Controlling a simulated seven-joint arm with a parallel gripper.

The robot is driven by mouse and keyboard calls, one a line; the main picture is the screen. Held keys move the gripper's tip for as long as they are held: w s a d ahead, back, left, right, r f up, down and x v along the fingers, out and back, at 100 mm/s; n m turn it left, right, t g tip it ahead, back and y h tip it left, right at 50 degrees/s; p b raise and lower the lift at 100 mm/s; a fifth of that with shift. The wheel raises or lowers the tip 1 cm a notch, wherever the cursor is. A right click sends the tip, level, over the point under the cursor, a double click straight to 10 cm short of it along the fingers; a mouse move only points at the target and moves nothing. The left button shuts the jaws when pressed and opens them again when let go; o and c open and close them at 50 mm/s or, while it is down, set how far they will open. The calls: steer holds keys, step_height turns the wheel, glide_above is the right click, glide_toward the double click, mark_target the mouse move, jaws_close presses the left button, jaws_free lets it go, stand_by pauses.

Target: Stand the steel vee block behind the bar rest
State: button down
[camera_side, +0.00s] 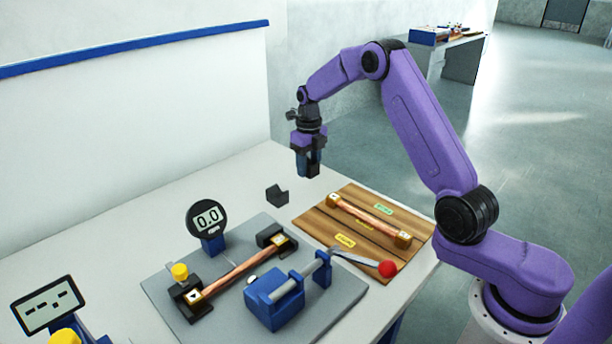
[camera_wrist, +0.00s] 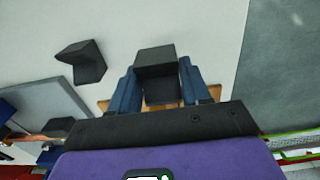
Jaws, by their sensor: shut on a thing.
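My gripper (camera_side: 308,168) is shut on a dark grey vee block (camera_side: 301,164) and holds it in the air above the back part of the table. In the wrist view the held block (camera_wrist: 155,58) sits between the two blue fingers, its notch partly visible. A second dark vee-shaped block (camera_side: 277,194) stands on the white table, below and left of my gripper; it also shows in the wrist view (camera_wrist: 88,66). A copper bar (camera_side: 370,220) lies on two brass-coloured supports on a wooden board (camera_side: 320,228); I cannot tell for certain which piece is the bar rest.
A grey plate (camera_side: 345,288) carries another copper bar (camera_side: 240,268), a dial gauge (camera_side: 207,220), a blue clamp (camera_side: 275,298) and a red-knobbed lever (camera_side: 387,269). A display (camera_side: 48,305) stands at the front left.

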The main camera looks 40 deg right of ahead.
mark_target(306, 185)
steer(key=shift+w+d+f, duration=0.1)
steer(key=shift+w+f, duration=0.55)
steer(key=shift+f, duration=1.5)
steer(key=shift+f, duration=0.1)
steer(key=c, duration=0.5)
jaws_free()
steer(key=shift+f, duration=0.1)
step_height(306, 185, up, 11)
steer(key=shift+r, duration=0.7)
